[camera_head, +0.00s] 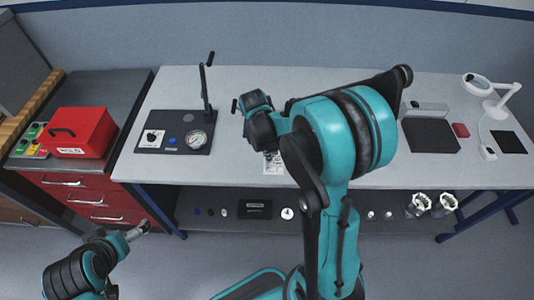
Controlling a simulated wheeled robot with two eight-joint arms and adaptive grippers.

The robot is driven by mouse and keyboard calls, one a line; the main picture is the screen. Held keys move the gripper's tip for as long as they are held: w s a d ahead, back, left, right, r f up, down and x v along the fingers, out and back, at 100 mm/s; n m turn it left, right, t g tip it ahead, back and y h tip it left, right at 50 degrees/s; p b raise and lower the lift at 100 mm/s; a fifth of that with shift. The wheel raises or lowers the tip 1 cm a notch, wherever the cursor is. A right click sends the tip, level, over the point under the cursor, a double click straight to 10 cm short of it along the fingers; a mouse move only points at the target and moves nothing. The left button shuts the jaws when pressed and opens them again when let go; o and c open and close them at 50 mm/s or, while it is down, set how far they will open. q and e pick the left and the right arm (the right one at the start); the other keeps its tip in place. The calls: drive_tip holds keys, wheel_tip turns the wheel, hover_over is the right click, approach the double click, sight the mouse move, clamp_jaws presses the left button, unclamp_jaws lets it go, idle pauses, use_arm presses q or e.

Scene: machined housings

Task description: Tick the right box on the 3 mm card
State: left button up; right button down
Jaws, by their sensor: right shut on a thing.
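A white printed card (273,163) lies on the grey bench top near its front edge. My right arm covers part of it, and its boxes are too small to read. My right gripper (266,140) is just above and behind the card, mostly hidden by its own wrist. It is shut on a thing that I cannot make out. I cannot tell whether that thing touches the card. My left gripper (138,231) is low at the left, in front of the red drawer cabinet and away from the card. Its fingers are too small to read.
A dark plate with a gauge (196,140) and an upright lever (206,88) stands left of the card. A red box (82,132) is on the cabinet. A dark tray (430,135) and a lamp (490,95) are at right. Small parts line the lower shelf (330,212).

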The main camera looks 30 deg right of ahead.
drive_tip(key=shift+r+p, duration=2.45)
drive_tip(key=shift+r, duration=1.05)
